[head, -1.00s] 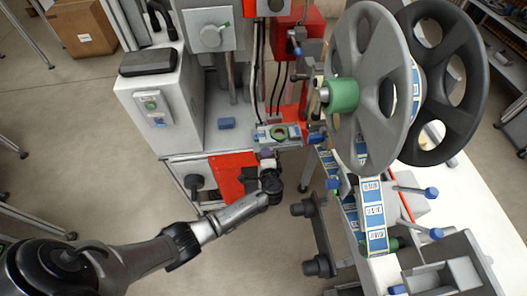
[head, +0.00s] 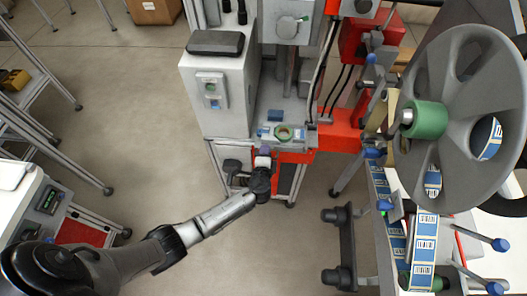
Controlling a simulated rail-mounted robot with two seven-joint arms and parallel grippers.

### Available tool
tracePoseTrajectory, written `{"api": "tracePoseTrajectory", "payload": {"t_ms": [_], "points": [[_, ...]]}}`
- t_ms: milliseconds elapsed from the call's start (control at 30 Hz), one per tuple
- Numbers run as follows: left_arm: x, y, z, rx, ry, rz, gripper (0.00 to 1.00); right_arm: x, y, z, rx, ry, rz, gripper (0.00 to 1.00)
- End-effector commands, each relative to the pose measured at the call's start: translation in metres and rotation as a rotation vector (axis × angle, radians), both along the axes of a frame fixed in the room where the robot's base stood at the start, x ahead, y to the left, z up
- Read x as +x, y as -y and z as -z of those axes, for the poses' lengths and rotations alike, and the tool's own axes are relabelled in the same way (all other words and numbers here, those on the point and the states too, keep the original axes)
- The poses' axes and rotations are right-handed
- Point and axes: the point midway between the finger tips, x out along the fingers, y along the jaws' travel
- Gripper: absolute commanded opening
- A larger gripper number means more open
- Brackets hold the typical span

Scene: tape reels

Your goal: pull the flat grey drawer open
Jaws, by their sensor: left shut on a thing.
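The flat grey drawer (head: 296,142) is at the near side of the machine's lower deck in the head view. A green ring (head: 287,132) and a small blue item lie on it. My left gripper (head: 263,162) is at the drawer's near edge and appears shut on its handle. A small white and purple piece shows at the fingertips. The handle itself is mostly hidden by the gripper, and how far the drawer stands out is hard to tell. My right gripper is not in view.
A light grey cabinet (head: 215,100) stands left of the drawer, with a blue block (head: 275,115) on the deck. A large grey reel (head: 465,65) and blue-labelled tape (head: 395,225) are on the right. A control stand (head: 45,205) is at left. Floor (head: 135,130) between is clear.

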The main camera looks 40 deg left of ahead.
Motion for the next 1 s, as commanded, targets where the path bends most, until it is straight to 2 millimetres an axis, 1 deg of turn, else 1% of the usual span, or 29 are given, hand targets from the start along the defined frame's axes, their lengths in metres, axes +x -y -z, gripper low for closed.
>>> {"api": "tracePoseTrajectory", "payload": {"t_ms": [33,333,367,500,1000], "points": [[-0.0050,-0.0017,0.0115,-0.009,-0.020,-0.004,0.00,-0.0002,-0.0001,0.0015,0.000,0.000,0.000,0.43],[-0.0049,-0.0013,0.0115,-0.008,-0.021,-0.003,0.00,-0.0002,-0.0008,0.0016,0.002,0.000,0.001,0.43],[-0.0050,-0.0013,0.0116,-0.008,-0.021,-0.002,0.24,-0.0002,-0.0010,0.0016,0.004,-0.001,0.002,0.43],[-0.0046,-0.0011,0.0110,-0.008,-0.020,-0.002,0.37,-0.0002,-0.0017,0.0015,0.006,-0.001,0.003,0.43],[-0.0021,0.0000,0.0056,-0.004,-0.011,0.000,0.38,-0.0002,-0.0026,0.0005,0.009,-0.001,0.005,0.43]]}}
